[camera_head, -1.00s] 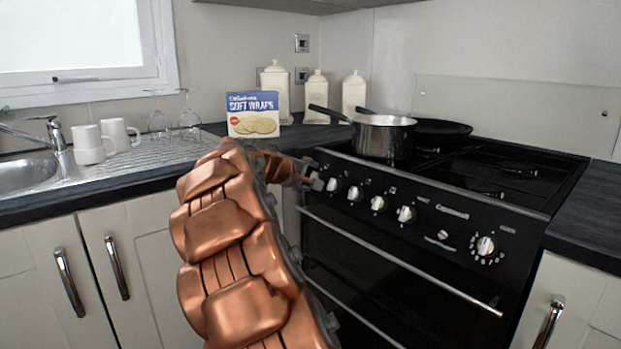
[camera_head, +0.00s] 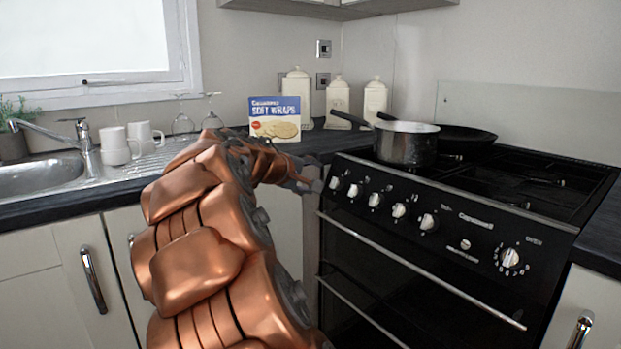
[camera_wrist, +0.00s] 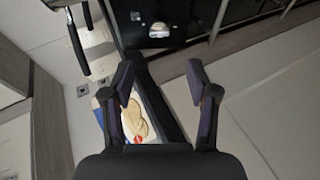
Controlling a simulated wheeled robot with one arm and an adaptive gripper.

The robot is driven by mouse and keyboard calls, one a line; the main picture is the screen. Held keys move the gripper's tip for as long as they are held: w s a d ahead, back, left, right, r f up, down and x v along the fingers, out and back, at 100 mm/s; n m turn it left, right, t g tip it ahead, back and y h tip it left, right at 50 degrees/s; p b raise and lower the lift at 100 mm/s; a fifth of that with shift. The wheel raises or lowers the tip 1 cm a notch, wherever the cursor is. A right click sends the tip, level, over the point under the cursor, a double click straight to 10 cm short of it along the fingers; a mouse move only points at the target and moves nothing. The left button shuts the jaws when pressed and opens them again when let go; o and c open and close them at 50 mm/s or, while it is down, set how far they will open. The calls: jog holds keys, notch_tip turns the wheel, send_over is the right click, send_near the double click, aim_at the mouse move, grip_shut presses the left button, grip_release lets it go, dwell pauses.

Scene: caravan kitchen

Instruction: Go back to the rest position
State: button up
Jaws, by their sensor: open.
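My gripper (camera_head: 310,180) is at the end of my copper-coloured arm, just left of the oven's front knobs, by the worktop's front edge. In the wrist view its two dark fingers (camera_wrist: 160,80) are spread apart with nothing held between them. The blue and white soft wraps box (camera_head: 275,119) stands upright on the worktop behind my arm. It also shows in the wrist view (camera_wrist: 148,112), partly behind the fingers and apart from them. My arm covers part of the worktop and the cupboard fronts.
The black cooker (camera_head: 440,230) is right of my gripper, with a silver pan (camera_head: 407,146) and a dark frying pan (camera_head: 462,136) on top. Cream canisters (camera_head: 338,103) stand behind the box. White mugs (camera_head: 115,148) and upturned glasses (camera_head: 182,123) are by the sink (camera_head: 38,176).

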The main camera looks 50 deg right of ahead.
dwell(0.3)
jog(key=s+a+r+g+y+p, duration=0.1)
jog(key=s+a+r+y+p, duration=0.2)
jog(key=s+a+p, duration=0.5)
jog(key=s+a+r+g+y+p, duration=0.1)
jog(key=s+a+r+y+p, duration=0.2)
jog(key=s+a+p, duration=0.6)
jog(key=s+a+r+y+p, duration=0.3)
jog(key=s+a+y+p, duration=0.4)
jog(key=a+p, duration=1.1)
jog(key=s+a, duration=0.1)
jog(key=a, duration=0.8)
jog(key=shift+s+a+r+n+g, duration=0.2)
jog(key=shift+a+r+n+g, duration=0.2)
